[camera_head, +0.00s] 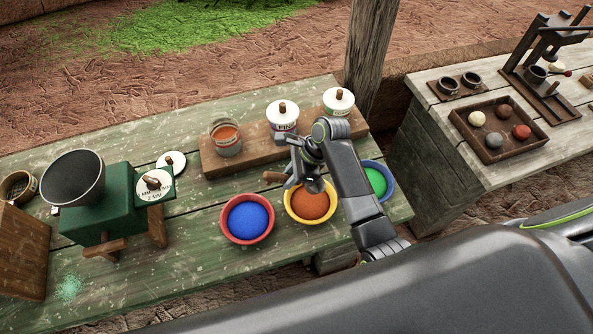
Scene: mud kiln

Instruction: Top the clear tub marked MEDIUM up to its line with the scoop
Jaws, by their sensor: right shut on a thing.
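An open clear tub (227,143) with orange-brown grains stands at the left end of a wooden board; I cannot read a MEDIUM mark on it. My right gripper (308,184) is over the yellow bowl (289,212) of orange-brown grains. It is shut on the scoop, whose wooden handle (273,177) sticks out to the left. The scoop's cup is hidden, so I cannot tell its load. A lidded tub marked FINE (284,127) and another lidded tub (338,101) stand farther right on the board. My left gripper is not in view.
A red bowl of blue grains (248,220) and a blue bowl of green grains (376,181) flank the yellow bowl. A loose white lid (172,161) lies left of the tub. A green mill (105,215) stands at left. A wooden post (369,55) rises behind.

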